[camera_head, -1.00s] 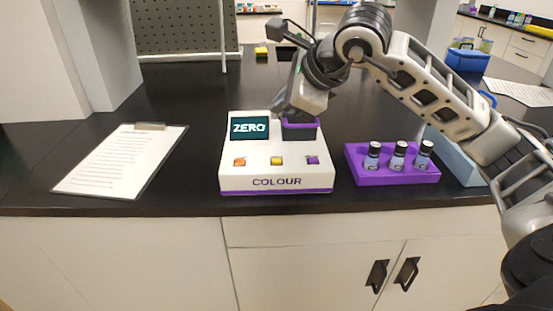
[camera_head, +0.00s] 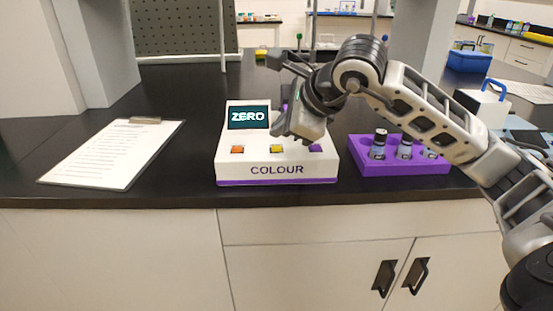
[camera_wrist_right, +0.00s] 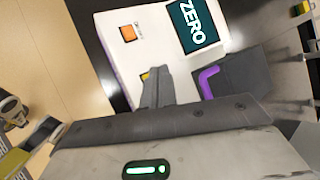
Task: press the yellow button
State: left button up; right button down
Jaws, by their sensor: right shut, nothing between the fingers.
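The white COLOUR device (camera_head: 230,172) stands on the black bench with its screen reading ZERO. Its yellow button (camera_head: 277,148) is in the middle of the front row, between an orange button (camera_head: 237,149) and a purple button (camera_head: 315,148). My right gripper (camera_head: 279,132) is shut and empty, tilted down just behind and above the yellow button. In the right wrist view, the shut fingers (camera_wrist_right: 158,78) partly cover the yellow button (camera_wrist_right: 145,75); I cannot tell whether they touch it. My left gripper is not in view.
A purple rack (camera_head: 375,168) with dark-capped vials stands right of the device, partly behind my right arm. A clipboard with paper (camera_head: 110,153) lies to the left.

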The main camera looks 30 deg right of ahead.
jog(key=shift+f, duration=0.35)
dwell(1.8)
jog(key=shift+f+b, duration=0.45)
jog(key=shift+b, duration=0.2)
jog(key=shift+f+b, duration=0.4)
jog(key=shift+b, duration=0.05)
dwell(0.3)
dwell(0.4)
jog(key=shift+r+p, duration=0.6)
jog(key=shift+r, duration=0.2)
